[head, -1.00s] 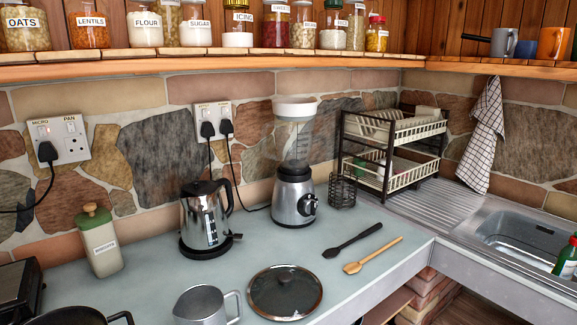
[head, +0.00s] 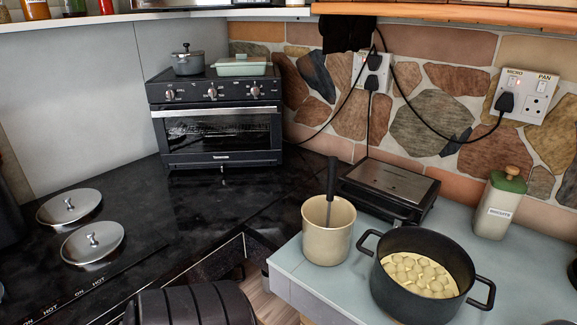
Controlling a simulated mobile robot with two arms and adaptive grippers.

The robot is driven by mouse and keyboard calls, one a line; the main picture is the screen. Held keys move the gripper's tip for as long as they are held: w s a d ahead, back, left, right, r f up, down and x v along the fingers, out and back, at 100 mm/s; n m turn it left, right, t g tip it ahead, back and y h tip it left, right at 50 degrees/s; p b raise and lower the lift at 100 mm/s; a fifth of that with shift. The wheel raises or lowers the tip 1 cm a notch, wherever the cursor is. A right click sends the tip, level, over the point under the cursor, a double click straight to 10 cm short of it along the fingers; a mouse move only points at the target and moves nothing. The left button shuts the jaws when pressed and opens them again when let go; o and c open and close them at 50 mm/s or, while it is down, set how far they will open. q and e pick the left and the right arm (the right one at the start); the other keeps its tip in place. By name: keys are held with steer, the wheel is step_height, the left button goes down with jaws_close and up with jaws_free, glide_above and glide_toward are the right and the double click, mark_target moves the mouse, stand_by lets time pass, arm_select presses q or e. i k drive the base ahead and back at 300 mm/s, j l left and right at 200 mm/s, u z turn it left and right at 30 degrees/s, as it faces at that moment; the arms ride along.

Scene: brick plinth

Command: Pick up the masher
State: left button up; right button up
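A utensil with a dark upright handle (head: 332,178) stands in a cream-coloured pot (head: 328,235) on the near counter. Its lower end is hidden inside the pot, so I cannot tell whether it is the masher. A black two-handled pan (head: 405,298) holding pale round pieces like potatoes stands just right of the cream pot. Neither of my grippers can be made out in the view.
A toaster oven (head: 218,120) stands in the back corner on the black worktop. A dark flat-topped appliance (head: 390,184) is behind the pan. A biscuits jar (head: 499,208) stands at right. Hotplates with metal lids (head: 93,243) are at left.

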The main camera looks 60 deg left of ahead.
mark_target(333, 160)
steer(key=u, duration=1.7)
